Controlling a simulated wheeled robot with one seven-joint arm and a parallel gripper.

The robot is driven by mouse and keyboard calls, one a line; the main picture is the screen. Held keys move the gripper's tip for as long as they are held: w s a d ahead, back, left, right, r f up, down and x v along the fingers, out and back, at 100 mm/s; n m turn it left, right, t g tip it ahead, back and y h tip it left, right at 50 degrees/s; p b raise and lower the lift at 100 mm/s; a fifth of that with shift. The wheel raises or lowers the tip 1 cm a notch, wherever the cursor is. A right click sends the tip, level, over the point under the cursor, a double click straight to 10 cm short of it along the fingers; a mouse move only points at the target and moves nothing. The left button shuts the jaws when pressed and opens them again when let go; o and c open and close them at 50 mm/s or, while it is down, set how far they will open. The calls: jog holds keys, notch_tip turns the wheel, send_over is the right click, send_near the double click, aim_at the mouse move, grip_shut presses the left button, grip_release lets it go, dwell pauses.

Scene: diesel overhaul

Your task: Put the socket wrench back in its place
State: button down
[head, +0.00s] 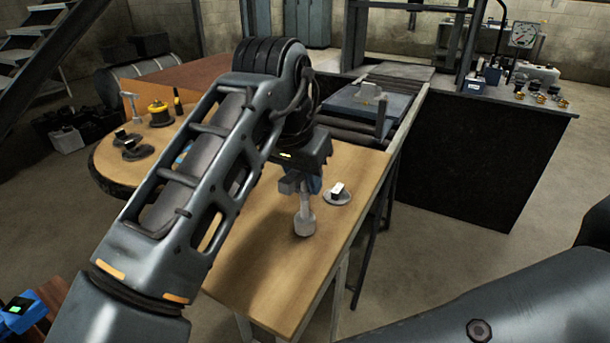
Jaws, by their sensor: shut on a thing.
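My gripper (301,183) is over the wooden workbench (270,290), pointing down. It is shut on a pale grey tool (304,218) that hangs upright with a thick rounded lower end; it looks like the socket wrench. Its lower end is close above the bench top or touching it; I cannot tell which. A flat grey disc (330,200) with a small white and black block (338,190) on it lies just right of the tool. I cannot make out which spot is the wrench's place. My arm hides part of the bench's left side.
A blue tray (362,103) lies behind. A black counter (470,155) stands right. The bench's front is clear.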

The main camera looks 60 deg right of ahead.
jog(key=shift+f, duration=0.25)
jog(key=shift+c, duration=1.4)
grip_release()
jog(key=shift+r, duration=0.1)
notch_tip(320, 180, up, 9)
jog(key=p, duration=0.7)
jog(key=shift+p, duration=0.35)
